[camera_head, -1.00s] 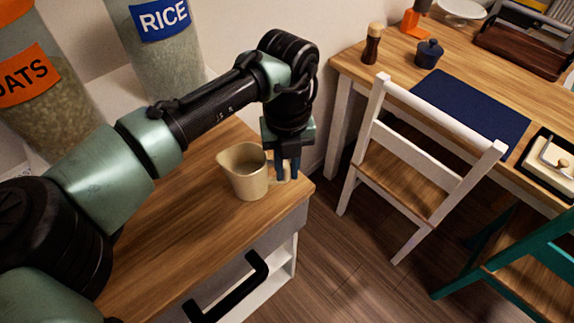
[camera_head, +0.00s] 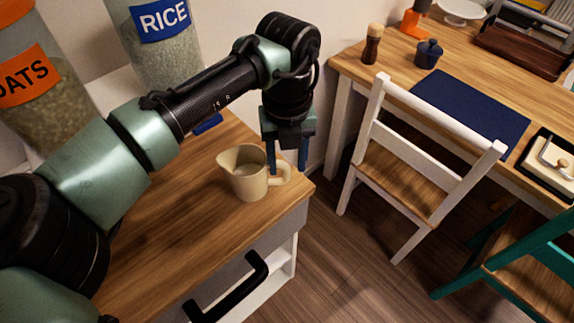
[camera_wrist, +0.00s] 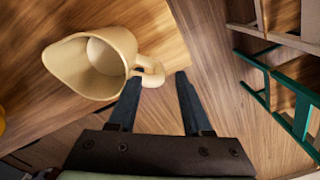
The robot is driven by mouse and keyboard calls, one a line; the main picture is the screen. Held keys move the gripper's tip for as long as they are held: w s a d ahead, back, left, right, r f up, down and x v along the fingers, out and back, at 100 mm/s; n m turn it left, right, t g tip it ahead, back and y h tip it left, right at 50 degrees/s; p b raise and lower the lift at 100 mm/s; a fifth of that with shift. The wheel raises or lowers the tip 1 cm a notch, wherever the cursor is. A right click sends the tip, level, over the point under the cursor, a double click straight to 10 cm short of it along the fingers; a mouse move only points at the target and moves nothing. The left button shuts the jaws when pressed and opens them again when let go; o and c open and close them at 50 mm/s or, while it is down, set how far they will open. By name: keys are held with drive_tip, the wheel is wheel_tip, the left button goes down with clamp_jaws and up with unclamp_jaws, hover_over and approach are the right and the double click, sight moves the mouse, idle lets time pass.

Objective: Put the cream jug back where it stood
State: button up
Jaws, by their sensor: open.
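The cream jug (camera_head: 247,174) stands upright on the wooden top of the cabinet (camera_head: 180,235), close to its right end. Its spout points left and its handle (camera_head: 281,174) points right. My gripper (camera_head: 287,170) is open, its blue fingers hanging just behind the handle and apart from each other. In the wrist view the jug (camera_wrist: 95,65) is at upper left, with its handle (camera_wrist: 151,73) near the tip of the left finger. The gripper (camera_wrist: 157,82) holds nothing there. Whether a finger touches the handle I cannot tell.
A black drawer handle (camera_head: 232,290) sticks out of the cabinet front. Oats (camera_head: 45,100) and rice (camera_head: 165,60) jars stand behind at left. A white chair (camera_head: 400,175) and a table with a blue mat (camera_head: 470,110) are to the right.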

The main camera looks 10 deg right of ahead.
wheel_tip(320, 180, up, 10)
drive_tip(key=shift+f, duration=0.1)
drive_tip(key=w+d+r+n+t+h, duration=0.1)
drive_tip(key=d+r+n+t+h, duration=0.25)
drive_tip(key=d+r, duration=0.45)
drive_tip(key=w+d+r+n+t+h, duration=0.25)
drive_tip(key=d+r+t+h, duration=0.2)
drive_tip(key=d, duration=0.75)
wheel_tip(320, 180, up, 12)
drive_tip(key=s+f+n+t+h, duration=0.1)
drive_tip(key=s+n+t+h, duration=0.1)
drive_tip(key=n+t+h, duration=0.3)
drive_tip(key=s+a+r+n+t+y, duration=0.1)
drive_tip(key=s+a+r+n+t, duration=0.2)
drive_tip(key=a+r+n+t, duration=0.45)
drive_tip(key=s+a+r+n+t+y, duration=0.3)
drive_tip(key=a+n+y, duration=0.3)
drive_tip(key=a+n, duration=0.2)
drive_tip(key=s+a+r+n+t+y, duration=0.4)
drive_tip(key=s+a+n+y, duration=0.2)
drive_tip(key=a+n, duration=0.2)
drive_tip(key=shift+a+n, duration=0.25)
drive_tip(key=shift+n, duration=0.3)
